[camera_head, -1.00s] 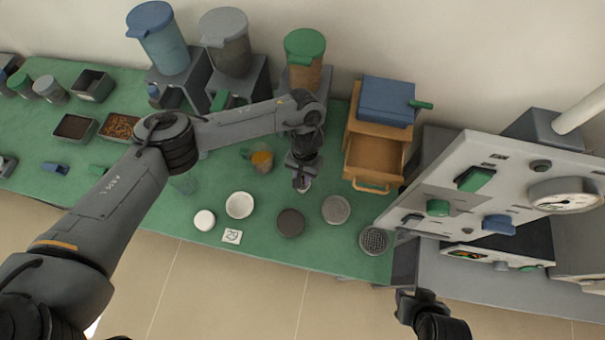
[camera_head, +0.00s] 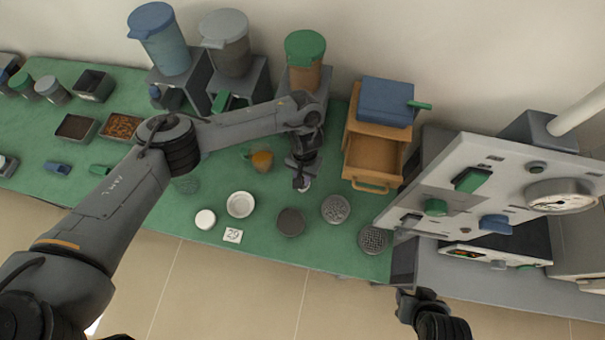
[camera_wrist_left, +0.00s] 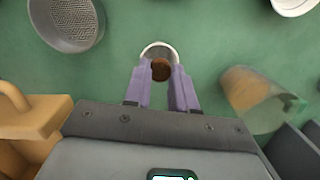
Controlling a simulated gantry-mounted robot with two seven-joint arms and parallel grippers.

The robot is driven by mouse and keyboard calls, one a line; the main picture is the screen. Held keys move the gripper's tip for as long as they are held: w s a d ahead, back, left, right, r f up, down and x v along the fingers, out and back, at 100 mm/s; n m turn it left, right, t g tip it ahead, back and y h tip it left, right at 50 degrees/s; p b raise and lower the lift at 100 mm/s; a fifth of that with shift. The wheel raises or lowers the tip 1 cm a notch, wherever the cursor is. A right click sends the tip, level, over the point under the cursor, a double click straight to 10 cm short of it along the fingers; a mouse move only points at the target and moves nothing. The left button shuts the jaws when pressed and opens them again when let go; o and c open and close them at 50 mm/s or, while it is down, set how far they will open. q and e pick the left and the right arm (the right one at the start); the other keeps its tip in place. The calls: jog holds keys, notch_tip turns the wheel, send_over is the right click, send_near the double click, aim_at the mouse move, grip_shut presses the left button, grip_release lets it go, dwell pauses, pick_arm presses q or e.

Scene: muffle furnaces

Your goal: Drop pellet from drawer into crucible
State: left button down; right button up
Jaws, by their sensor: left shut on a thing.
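My left gripper (camera_head: 302,184) hangs low over the green bench. In the left wrist view its purple fingers (camera_wrist_left: 160,75) are closed on a small round brown pellet (camera_wrist_left: 161,69). A small white crucible (camera_wrist_left: 157,46) shows just behind and below the fingertips, its rim around the pellet in the picture. Whether they touch is unclear. In the head view the crucible is mostly hidden by the gripper. The wooden drawer (camera_head: 370,187) stands pulled open to the right and looks empty. My right gripper (camera_head: 411,300) is at the lower right, off the bench; its jaws are unclear.
A white dish (camera_head: 240,204), a dark disc (camera_head: 290,222) and perforated round dishes (camera_head: 374,240) stand along the front edge. A tipped glass beaker with orange contents (camera_head: 262,161) lies left of the gripper. Lidded canisters (camera_head: 304,62) stand behind. A furnace panel (camera_head: 485,200) is right.

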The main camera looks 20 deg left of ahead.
dwell(0.4)
pick_arm(q)
jog(key=c, duration=0.8)
grip_release()
jog(key=shift+c, duration=0.2)
jog(key=shift+r, duration=0.1)
jog(key=shift+r+p, duration=1.25)
jog(key=shift+p, duration=0.5)
jog(key=shift+r+p, duration=1.7)
jog(key=shift+p, duration=0.5)
